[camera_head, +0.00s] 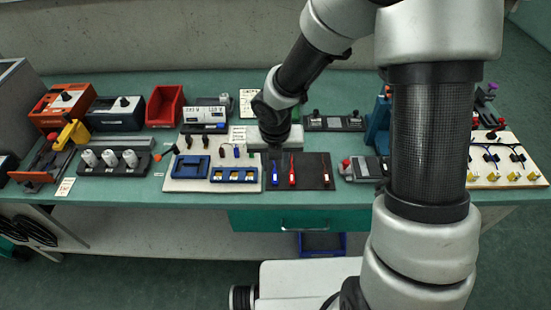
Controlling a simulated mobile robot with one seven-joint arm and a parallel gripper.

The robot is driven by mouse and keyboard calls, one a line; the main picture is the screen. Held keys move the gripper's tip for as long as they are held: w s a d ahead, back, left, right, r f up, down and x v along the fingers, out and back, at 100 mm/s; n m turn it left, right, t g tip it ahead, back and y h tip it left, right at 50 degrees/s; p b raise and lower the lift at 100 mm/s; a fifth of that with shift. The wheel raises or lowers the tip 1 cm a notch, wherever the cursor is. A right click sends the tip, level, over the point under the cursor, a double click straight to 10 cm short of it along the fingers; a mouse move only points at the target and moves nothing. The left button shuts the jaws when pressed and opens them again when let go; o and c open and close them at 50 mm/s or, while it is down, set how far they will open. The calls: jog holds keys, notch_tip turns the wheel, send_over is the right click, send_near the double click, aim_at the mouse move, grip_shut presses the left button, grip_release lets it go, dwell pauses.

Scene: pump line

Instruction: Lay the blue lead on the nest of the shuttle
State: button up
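The blue lead (275,175) lies lengthwise on a dark mat (311,183), at its left side. My gripper (275,153) points down just above the far end of the blue lead. It is too small and dark to tell whether its fingers are open, shut or touching the lead. I cannot pick out the shuttle or its nest for certain. A pale board (211,186) left of the mat carries a blue frame (190,166) and a blue tray with several pockets (234,175).
A red lead (292,176) lies close right of the blue one, with another lead (326,178) farther right. A black block with white cylinders (115,168) and a red bin (164,107) stand left. A wired board (508,157) is far right. My arm covers part of the bench.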

aim_at(275, 175)
jog(key=shift+w+f+b, duration=0.2)
jog(key=shift+f+b, duration=0.6)
jog(key=shift+f, duration=0.1)
jog(key=shift+w+f+b, duration=0.15)
jog(key=shift+f+b, duration=0.65)
jog(key=shift+f, duration=0.35)
jog(key=shift+w+r, duration=0.1)
jog(key=shift+p, duration=0.3)
jog(key=shift+f, duration=0.4)
jog(key=shift+w+f+b, duration=0.15)
jog(key=shift+f+b, duration=0.35)
jog(key=shift+f, duration=0.15)
